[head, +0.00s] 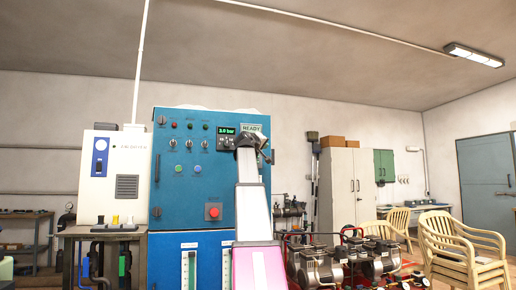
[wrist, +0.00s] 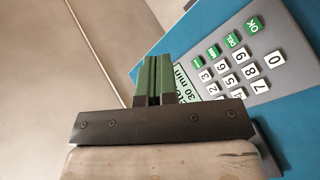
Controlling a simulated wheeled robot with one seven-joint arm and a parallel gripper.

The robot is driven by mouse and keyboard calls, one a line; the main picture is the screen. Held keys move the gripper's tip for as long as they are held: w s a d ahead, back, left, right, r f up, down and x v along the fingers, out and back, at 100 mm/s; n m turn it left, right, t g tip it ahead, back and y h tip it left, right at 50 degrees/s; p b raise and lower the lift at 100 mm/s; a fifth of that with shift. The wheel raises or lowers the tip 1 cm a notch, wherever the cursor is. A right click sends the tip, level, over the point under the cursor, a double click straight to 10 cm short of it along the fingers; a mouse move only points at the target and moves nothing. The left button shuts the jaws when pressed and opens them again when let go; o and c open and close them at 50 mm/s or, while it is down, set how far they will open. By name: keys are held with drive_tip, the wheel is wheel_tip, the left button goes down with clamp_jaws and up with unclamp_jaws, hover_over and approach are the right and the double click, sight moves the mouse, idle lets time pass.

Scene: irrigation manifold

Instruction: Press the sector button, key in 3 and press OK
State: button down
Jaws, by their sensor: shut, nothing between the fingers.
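A grey keypad unit (wrist: 285,50) is mounted on the blue panel (head: 175,185) and appears rotated in the wrist view. Its green keys include the OK key (wrist: 255,24) and the DEL key (wrist: 233,40). White digit keys lie beside them, with the 3 key (wrist: 205,76) near the display (wrist: 186,82). The display reads "30 min" and is partly hidden by my fingers. My gripper (wrist: 153,78) is shut and empty, its green fingertips beside the display end of the unit. In the head view, my arm covers most of the unit. I cannot tell which key is the sector button.
The panel carries a "3.0 bar" display (head: 226,131), several knobs and lamps, and a red stop button (head: 213,211). A white dosing cabinet (head: 110,165) stands at left. Compressors (head: 345,262) and yellow chairs (head: 455,245) stand at right.

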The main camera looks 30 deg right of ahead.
drive_tip(key=w+d, duration=0.1)
drive_tip(key=w, duration=0.5)
drive_tip(key=shift+d, duration=0.2)
drive_tip(key=shift+w, duration=0.1)
idle(1.8)
drive_tip(key=shift+w+d, duration=0.1)
drive_tip(key=shift+w, duration=0.15)
drive_tip(key=shift+w, duration=0.3)
idle(0.6)
drive_tip(key=shift+s, duration=0.75)
drive_tip(key=shift+a, duration=0.2)
